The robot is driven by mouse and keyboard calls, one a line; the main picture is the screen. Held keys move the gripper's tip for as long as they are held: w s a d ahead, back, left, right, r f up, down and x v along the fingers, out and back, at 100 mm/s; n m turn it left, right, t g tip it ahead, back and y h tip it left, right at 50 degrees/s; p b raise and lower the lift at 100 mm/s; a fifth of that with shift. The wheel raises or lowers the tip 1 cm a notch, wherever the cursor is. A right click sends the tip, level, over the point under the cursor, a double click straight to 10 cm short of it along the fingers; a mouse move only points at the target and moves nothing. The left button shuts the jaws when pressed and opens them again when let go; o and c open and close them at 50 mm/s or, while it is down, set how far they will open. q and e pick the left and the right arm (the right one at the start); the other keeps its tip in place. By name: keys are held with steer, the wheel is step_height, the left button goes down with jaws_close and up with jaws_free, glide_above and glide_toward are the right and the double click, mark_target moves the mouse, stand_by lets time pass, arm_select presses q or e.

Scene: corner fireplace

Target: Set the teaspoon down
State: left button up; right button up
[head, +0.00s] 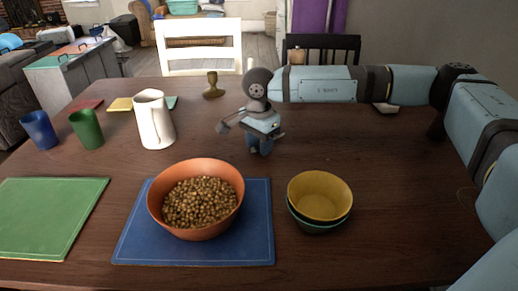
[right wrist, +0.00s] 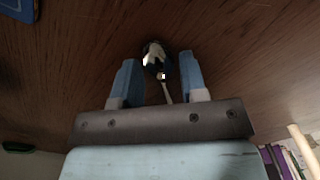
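My right gripper (head: 260,149) points down over the dark wooden table (head: 375,170), behind the orange bowl and to the right of the white pitcher. In the right wrist view, its two blue fingers (right wrist: 158,75) stand apart with a gap between them. The teaspoon (right wrist: 155,58) shows there, its shiny bowl just past the fingertips and its thin handle running back between the fingers. The handle seems clear of both fingers. I cannot tell whether the teaspoon rests fully on the table. In the head view I cannot make the teaspoon out. My left gripper is not in view.
An orange bowl (head: 162,211) of round brown pieces stands on a blue mat (head: 256,225). Stacked yellow and green bowls (head: 320,193) are to its right. A white pitcher (head: 155,122), green cup (head: 87,129), blue cup (head: 40,130) and brass goblet (head: 213,85) stand left of the gripper.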

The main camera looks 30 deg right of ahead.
steer(key=c, duration=0.6)
steer(key=shift+r+p, duration=2.95)
steer(key=shift+r, duration=7.05)
arm_select(q)
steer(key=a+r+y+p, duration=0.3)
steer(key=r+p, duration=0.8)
steer(key=p, duration=0.6)
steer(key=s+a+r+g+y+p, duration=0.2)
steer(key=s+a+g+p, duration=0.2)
steer(key=p, duration=1.5)
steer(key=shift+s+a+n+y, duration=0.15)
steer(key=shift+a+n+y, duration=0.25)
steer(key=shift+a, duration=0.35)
arm_select(e)
steer(key=s+a+r+n, duration=0.1)
steer(key=a+r+n, duration=0.2)
steer(key=r+n, duration=0.2)
steer(key=s+a+r+n, duration=0.2)
steer(key=r+n, duration=0.3)
steer(key=r, duration=0.3)
steer(key=s+a+r+n, duration=0.2)
steer(key=a+r+n, duration=0.2)
steer(key=r+n, duration=0.1)
steer(key=shift+a+r, duration=0.15)
steer(key=shift+r, duration=0.5)
